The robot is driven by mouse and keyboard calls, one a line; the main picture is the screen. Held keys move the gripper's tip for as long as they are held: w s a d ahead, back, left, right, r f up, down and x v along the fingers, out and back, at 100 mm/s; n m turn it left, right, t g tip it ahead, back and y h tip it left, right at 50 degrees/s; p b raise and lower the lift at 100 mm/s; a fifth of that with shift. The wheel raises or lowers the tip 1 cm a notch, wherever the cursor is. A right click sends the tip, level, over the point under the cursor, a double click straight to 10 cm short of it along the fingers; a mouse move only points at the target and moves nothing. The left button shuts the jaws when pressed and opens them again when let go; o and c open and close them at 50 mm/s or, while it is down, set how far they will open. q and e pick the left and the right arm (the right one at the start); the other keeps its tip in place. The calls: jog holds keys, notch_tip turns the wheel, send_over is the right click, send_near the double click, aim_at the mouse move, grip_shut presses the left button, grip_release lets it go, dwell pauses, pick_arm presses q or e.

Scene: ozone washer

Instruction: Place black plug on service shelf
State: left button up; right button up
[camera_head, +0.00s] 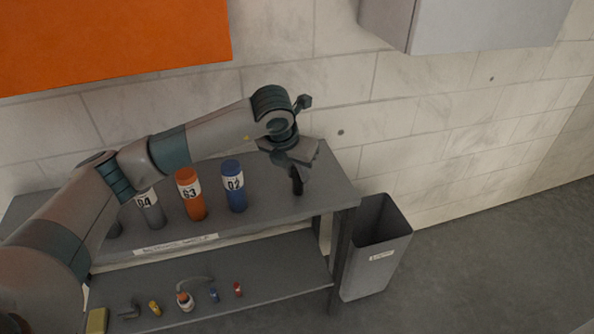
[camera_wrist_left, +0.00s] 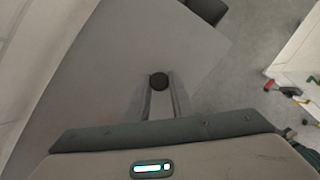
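The black plug (camera_head: 297,184) is a small dark cylinder below my left gripper, over the right part of the grey service shelf's top (camera_head: 262,196). In the left wrist view the plug (camera_wrist_left: 158,81) shows as a dark round end between the two fingertips. My left gripper (camera_head: 295,168) points down with its fingers closed in on the plug; it also shows in the left wrist view (camera_wrist_left: 159,92). The plug is upright and at or very near the shelf top; whether it touches is unclear. My right gripper is not in view.
Bottles, blue 02 (camera_head: 235,190), orange 03 (camera_head: 190,196) and grey 04 (camera_head: 150,210), stand left of the plug. Several small parts lie on the lower shelf (camera_head: 275,268). A grey bin (camera_head: 372,262) stands right of the shelf. A grey wall box (camera_head: 470,25) hangs above.

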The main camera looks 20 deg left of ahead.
pick_arm(q)
jog(key=o, duration=0.4)
jog(key=shift+c, duration=0.2)
jog(key=shift+r, duration=0.25)
jog(key=shift+s+r, duration=0.2)
jog(key=shift+r, duration=0.15)
jog(key=b+v, duration=0.1)
jog(key=v, duration=1)
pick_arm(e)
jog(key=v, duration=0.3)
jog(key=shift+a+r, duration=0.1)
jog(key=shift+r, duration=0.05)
pick_arm(q)
jog(key=shift+a, duration=0.1)
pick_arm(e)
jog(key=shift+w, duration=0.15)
